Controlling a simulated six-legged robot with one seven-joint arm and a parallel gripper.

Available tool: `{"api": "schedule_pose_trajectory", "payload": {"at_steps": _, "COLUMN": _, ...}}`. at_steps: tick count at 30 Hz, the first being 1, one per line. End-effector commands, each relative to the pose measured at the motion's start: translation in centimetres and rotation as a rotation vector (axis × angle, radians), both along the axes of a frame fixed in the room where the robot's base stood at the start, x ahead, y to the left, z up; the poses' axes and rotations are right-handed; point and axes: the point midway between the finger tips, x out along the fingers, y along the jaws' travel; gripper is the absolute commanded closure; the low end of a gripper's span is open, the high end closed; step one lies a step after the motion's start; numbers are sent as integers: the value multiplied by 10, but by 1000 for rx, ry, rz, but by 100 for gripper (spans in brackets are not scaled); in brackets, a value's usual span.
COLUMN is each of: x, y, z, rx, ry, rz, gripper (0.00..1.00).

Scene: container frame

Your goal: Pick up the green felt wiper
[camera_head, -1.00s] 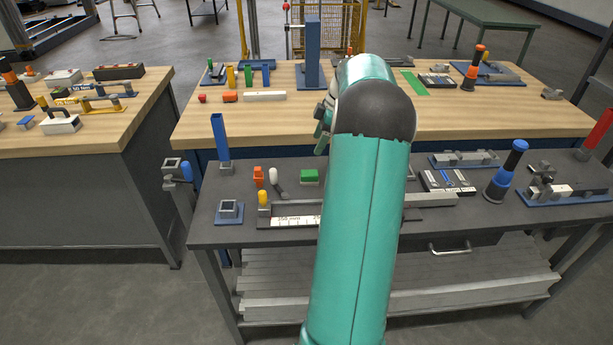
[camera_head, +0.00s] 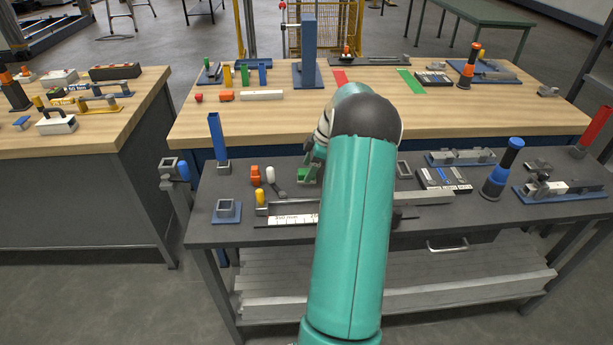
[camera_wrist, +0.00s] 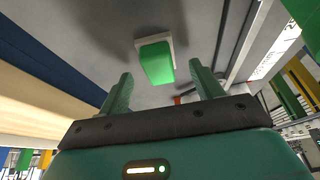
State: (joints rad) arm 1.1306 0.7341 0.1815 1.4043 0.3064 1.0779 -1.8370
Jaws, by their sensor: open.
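The green felt wiper (camera_wrist: 156,62) is a green block with a pale base, lying on the dark grey bench top. In the wrist view it sits ahead of my gripper (camera_wrist: 162,88), between the lines of the two fingers and apart from them. My gripper is open and empty. In the head view my gripper (camera_head: 310,170) is low over the bench, and the green wiper (camera_head: 303,173) shows only in part behind it.
On the dark bench (camera_head: 400,230), an orange piece (camera_head: 256,175), a white-topped piece (camera_head: 271,174) and a yellow piece (camera_head: 260,197) stand left of the wiper. A blue upright post (camera_head: 216,138) stands farther left. A wooden table (camera_head: 430,117) lies behind.

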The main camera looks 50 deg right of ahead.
Motion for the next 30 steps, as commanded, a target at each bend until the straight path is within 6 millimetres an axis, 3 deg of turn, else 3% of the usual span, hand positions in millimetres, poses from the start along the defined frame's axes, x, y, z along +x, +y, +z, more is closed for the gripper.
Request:
{"api": "schedule_pose_trajectory", "payload": {"at_steps": 4, "x": 7, "y": 5, "z": -19, "rx": 0, "ry": 0, "rz": 1, "gripper": 35}}
{"api": "schedule_pose_trajectory", "payload": {"at_steps": 11, "x": 8, "y": 5, "z": -22, "rx": -2, "ry": 0, "rz": -1, "gripper": 35}}
{"api": "schedule_pose_trajectory", "payload": {"at_steps": 19, "x": 7, "y": 6, "z": -22, "rx": -1, "ry": -1, "rz": 0, "gripper": 83}}
{"api": "schedule_pose_trajectory", "payload": {"at_steps": 30, "x": 8, "y": 5, "z": -12, "rx": -3, "ry": -2, "rz": 1, "gripper": 84}}
